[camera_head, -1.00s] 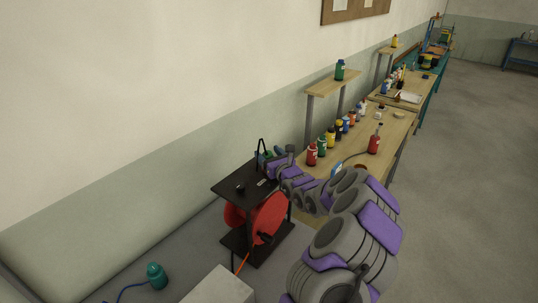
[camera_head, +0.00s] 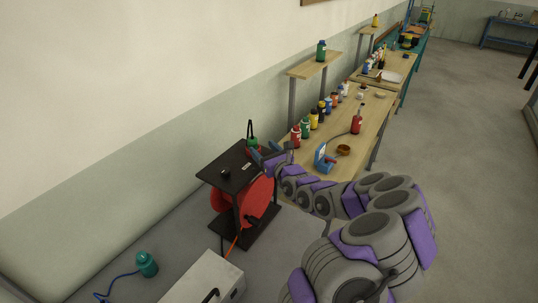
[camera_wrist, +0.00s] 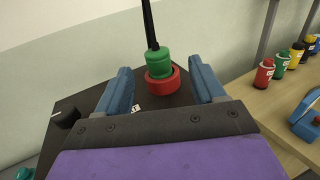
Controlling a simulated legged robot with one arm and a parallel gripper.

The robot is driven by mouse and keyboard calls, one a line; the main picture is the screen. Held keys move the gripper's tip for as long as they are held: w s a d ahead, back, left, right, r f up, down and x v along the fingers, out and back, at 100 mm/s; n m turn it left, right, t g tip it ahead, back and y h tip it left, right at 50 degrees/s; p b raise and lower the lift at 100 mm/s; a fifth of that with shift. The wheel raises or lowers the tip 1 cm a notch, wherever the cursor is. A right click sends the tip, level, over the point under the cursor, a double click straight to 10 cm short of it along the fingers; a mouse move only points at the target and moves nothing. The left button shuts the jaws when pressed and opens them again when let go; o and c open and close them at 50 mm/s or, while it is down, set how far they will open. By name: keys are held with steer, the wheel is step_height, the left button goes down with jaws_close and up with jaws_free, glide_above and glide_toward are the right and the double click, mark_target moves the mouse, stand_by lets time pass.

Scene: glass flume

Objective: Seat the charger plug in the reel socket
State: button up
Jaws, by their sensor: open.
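The green charger plug (camera_wrist: 159,62) stands in or on the red socket ring (camera_wrist: 162,84) on the black top of the reel (camera_wrist: 72,100). A black cable rises from the plug. I cannot tell how deep the plug sits. My gripper (camera_wrist: 160,67) is open, with one blue finger on each side of the plug and gaps showing between. In the head view the plug (camera_head: 252,141) shows at the back right of the reel top (camera_head: 228,168), and my gripper (camera_head: 270,156) is beside it, hiding part of the socket. The red drum (camera_head: 257,197) is below.
A wooden bench (camera_head: 348,135) with several bottles and a blue tool (camera_head: 324,158) stands right of the reel. A dark knob (camera_wrist: 67,116) is on the reel top. A teal object (camera_head: 147,264) with blue cord lies at lower left, near a pale box (camera_head: 205,280). The wall is behind.

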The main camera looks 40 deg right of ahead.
steer(key=shift+s+a, duration=0.2)
steer(key=shift+s, duration=0.65)
steer(key=shift+s+a, duration=0.15)
steer(key=shift+s, duration=0.65)
